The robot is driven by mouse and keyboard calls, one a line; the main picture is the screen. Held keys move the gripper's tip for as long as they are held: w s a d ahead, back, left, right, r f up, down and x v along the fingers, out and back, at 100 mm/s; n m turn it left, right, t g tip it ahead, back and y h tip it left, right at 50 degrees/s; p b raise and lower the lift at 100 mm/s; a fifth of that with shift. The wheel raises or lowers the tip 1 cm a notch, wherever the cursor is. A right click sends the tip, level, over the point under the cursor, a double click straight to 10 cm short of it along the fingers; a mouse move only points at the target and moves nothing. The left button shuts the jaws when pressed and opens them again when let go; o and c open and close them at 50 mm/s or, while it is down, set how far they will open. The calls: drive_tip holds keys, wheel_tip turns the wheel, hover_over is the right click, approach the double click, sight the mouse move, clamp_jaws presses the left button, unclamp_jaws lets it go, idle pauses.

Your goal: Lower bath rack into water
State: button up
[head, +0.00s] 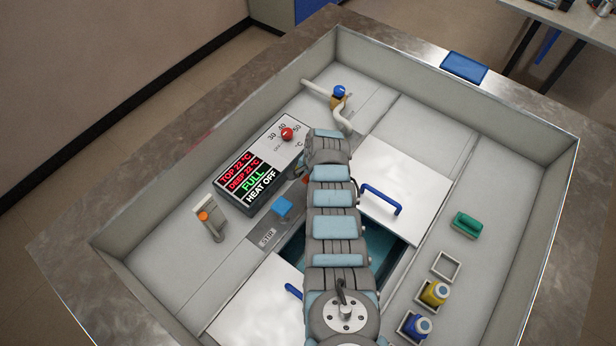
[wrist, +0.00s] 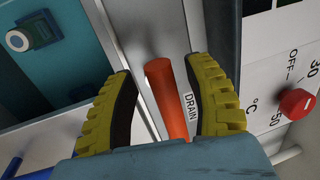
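In the wrist view, my gripper (wrist: 162,68) has two yellow ribbed fingers standing apart. An orange bar (wrist: 166,100) shows between them, beside a DRAIN label (wrist: 191,104); I see gaps beside it and no clear contact. In the head view my arm hides the gripper. Dark teal water (head: 376,246) shows in an opening partly behind my arm. The wrist view shows a teal area (wrist: 85,55) at upper left, with a round white-rimmed thing (wrist: 17,40). I cannot pick out the bath rack in either view.
White lids with blue handles lie at the upper right (head: 408,180) and lower left (head: 256,300) of the opening. A display panel (head: 250,180) reads FULL and HEAT OFF. An orange-tipped lever (head: 207,222), bottles (head: 434,293) and a green block (head: 466,225) stand around.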

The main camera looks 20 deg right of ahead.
drive_tip(key=shift+r, duration=0.2)
drive_tip(key=shift+d+r, duration=0.1)
drive_tip(key=shift+r, duration=0.3)
wheel_tip(320, 180, up, 11)
drive_tip(key=s+d, duration=0.1)
drive_tip(key=s, duration=0.1)
drive_tip(key=shift+f, duration=0.15)
idle(0.6)
idle(0.5)
